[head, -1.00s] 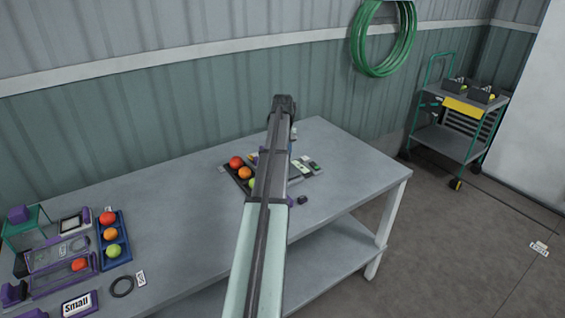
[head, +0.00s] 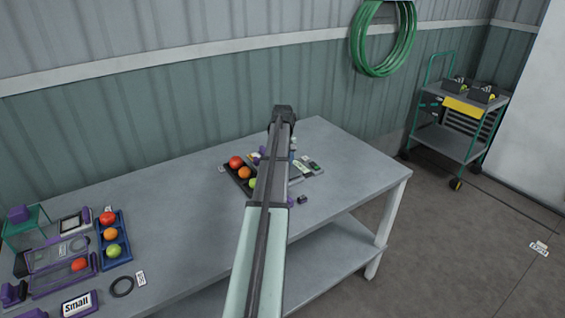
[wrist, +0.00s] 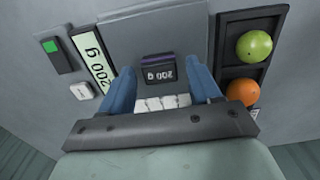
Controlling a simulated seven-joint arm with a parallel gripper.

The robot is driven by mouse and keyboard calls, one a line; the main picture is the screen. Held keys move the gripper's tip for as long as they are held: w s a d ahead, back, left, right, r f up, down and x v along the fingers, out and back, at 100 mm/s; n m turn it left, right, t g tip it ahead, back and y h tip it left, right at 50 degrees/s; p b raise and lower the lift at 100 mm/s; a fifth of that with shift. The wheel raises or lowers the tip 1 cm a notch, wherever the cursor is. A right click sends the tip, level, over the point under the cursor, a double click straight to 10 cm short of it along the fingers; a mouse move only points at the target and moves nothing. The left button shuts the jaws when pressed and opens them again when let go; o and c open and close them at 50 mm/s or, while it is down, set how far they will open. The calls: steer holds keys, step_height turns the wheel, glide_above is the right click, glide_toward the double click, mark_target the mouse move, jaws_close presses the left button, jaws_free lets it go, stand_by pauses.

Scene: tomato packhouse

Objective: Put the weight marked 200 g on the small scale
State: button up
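The 200 g weight (wrist: 160,70) is a small dark block with a purple edge, its marking upside down in the wrist view. It appears to stand on the grey plate of the small scale (wrist: 150,32). A pale strip (wrist: 92,58), which looks like the scale's display, reads 200 g; it also shows in the head view (head: 302,168). My gripper (wrist: 162,80) is open, its two blue fingers either side of the weight with a gap on each side. In the head view my arm hides the weight and most of the scale.
A black tray (wrist: 219,62) with tomatoes lies beside the scale. A small green lamp (wrist: 50,47) and a white button (wrist: 81,91) lie on the other side. A dark block (head: 302,199) sits near the front edge. The table's middle (head: 180,210) is clear.

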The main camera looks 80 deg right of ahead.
step_height(320, 180, up, 12)
steer(key=shift+r, duration=0.15)
stand_by(0.7)
